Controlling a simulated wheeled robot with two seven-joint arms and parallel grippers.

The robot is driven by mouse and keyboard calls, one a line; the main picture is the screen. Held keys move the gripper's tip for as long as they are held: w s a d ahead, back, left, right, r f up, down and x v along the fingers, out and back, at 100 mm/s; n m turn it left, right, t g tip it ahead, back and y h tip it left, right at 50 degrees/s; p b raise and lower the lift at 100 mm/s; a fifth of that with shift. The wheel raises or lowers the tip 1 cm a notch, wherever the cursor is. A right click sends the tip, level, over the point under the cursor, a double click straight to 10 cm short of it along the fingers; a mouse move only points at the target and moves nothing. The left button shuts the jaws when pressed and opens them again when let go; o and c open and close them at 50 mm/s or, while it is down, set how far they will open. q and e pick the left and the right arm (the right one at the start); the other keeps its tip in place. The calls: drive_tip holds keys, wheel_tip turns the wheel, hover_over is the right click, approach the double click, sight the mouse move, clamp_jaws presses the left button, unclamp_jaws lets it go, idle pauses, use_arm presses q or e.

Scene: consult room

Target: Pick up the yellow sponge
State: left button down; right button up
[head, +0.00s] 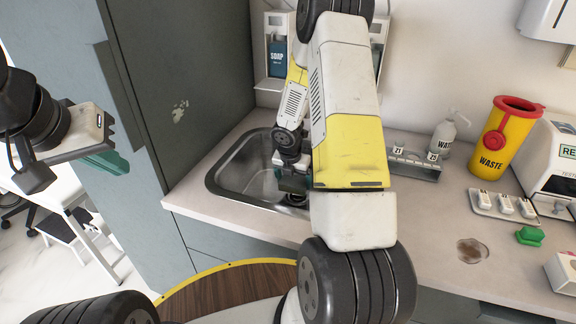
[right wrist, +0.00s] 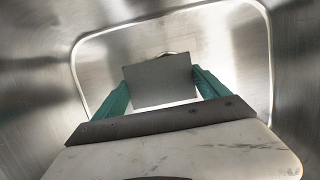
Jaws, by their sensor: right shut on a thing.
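My right gripper (right wrist: 162,84) is down inside the metal sink (head: 228,184). In the right wrist view its green fingers are shut on a flat grey block (right wrist: 160,82), one finger at each side. No yellow face of this block shows, so I cannot tell if it is the yellow sponge. In the head view my right arm hides much of the sink, and the gripper (head: 291,184) shows only in part. No yellow sponge shows elsewhere. My left gripper (head: 105,160) is at the far left, away from the counter, and its opening cannot be made out.
A wet brown spot (head: 472,250) lies there. A tall grey cabinet (head: 185,80) borders the sink's left.

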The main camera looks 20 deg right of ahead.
drive_tip(key=a, duration=0.4)
drive_tip(key=s+a, duration=0.1)
drive_tip(key=a, duration=0.4)
drive_tip(key=s+a, duration=0.1)
drive_tip(key=a, duration=0.4)
drive_tip(key=o, duration=0.8)
drive_tip(key=c, duration=0.6)
